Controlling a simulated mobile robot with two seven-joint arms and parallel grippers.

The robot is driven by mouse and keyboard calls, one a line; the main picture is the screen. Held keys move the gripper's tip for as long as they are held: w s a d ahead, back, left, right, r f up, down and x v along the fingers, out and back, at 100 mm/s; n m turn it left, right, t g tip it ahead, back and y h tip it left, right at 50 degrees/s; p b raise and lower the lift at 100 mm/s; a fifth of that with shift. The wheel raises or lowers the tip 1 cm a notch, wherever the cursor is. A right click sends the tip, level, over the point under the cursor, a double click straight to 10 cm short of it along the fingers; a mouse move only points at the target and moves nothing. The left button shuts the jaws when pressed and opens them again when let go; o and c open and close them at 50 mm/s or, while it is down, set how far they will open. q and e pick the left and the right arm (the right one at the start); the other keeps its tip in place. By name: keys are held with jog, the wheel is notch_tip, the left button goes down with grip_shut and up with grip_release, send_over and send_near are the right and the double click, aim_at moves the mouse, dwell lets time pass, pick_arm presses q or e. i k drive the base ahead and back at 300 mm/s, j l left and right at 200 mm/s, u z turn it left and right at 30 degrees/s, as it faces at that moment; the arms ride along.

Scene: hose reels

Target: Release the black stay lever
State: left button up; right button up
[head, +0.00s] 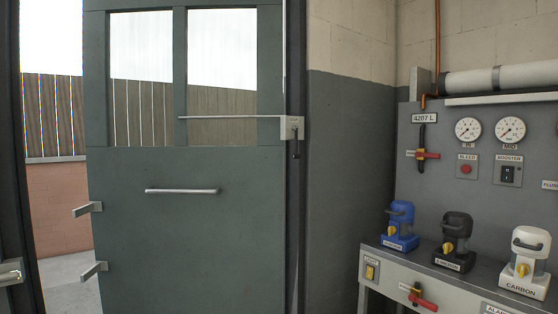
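The black stay lever (295,148) hangs down below a pale metal block (291,128) on the dark post at the right edge of the green door. It is small, and its exact setting is hard to tell. A thin silver stay rod (230,117) runs from the block leftward across the door's windows. The green door (190,250) stands open, with the outdoors visible past its left edge. It carries a horizontal silver handle (182,191) and two metal brackets (88,209) on its left edge. Neither of my grippers is in view.
A dark door frame (18,140) with a metal fitting (10,272) stands at the left. At right, a grey bench (376,258) holds blue (400,226), black (455,242) and white (525,263) units below a gauge panel (490,180). Grey wall (335,180) lies between post and bench.

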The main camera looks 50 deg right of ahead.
aim_at(294, 156)
jog(key=z, duration=1.75)
